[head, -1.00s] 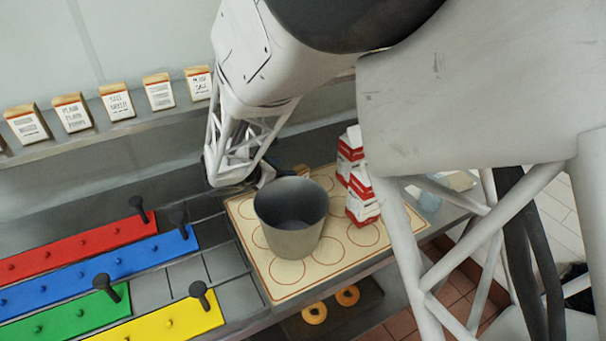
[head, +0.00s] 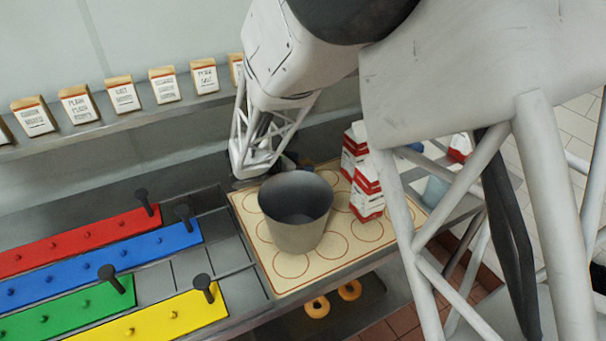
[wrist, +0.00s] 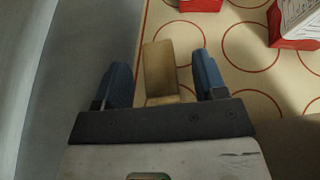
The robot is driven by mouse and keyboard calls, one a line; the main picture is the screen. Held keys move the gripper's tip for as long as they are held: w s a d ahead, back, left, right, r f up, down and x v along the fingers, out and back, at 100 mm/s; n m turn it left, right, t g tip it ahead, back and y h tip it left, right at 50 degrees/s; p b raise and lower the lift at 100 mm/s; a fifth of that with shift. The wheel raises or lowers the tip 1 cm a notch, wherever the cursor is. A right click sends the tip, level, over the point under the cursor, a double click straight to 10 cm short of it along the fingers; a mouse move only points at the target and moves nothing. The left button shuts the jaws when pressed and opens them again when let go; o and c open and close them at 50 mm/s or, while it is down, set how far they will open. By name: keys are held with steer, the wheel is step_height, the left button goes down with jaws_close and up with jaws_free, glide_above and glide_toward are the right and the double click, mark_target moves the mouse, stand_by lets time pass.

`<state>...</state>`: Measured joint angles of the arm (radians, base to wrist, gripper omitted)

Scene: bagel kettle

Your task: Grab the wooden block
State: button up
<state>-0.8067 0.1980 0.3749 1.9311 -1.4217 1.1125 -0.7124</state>
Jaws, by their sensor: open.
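The wooden block (wrist: 160,72) is a tan, upright-looking piece on the mat in the wrist view. It lies between the two blue fingers of my gripper (wrist: 162,64), with a visible gap on each side. My gripper is open, and its fingers straddle the block without visibly touching it. In the head view my gripper (head: 278,163) is low at the back of the counter, behind the grey pot (head: 296,225). The pot and the arm hide most of the fingers there, and the block cannot be made out clearly.
Red-and-white cartons (head: 367,192) stand right of the pot on the cream mat (head: 285,272) with red circles. Coloured peg strips (head: 100,262) lie to the left. Small labelled boxes (head: 122,95) line a shelf above. Two bagels (head: 317,307) sit on a lower shelf.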

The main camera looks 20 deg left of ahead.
stand_by(0.4)
steer(key=c, duration=1.1)
steer(key=shift+o, duration=0.2)
steer(key=shift+r, duration=0.15)
step_height(320, 180, up, 10)
stand_by(0.5)
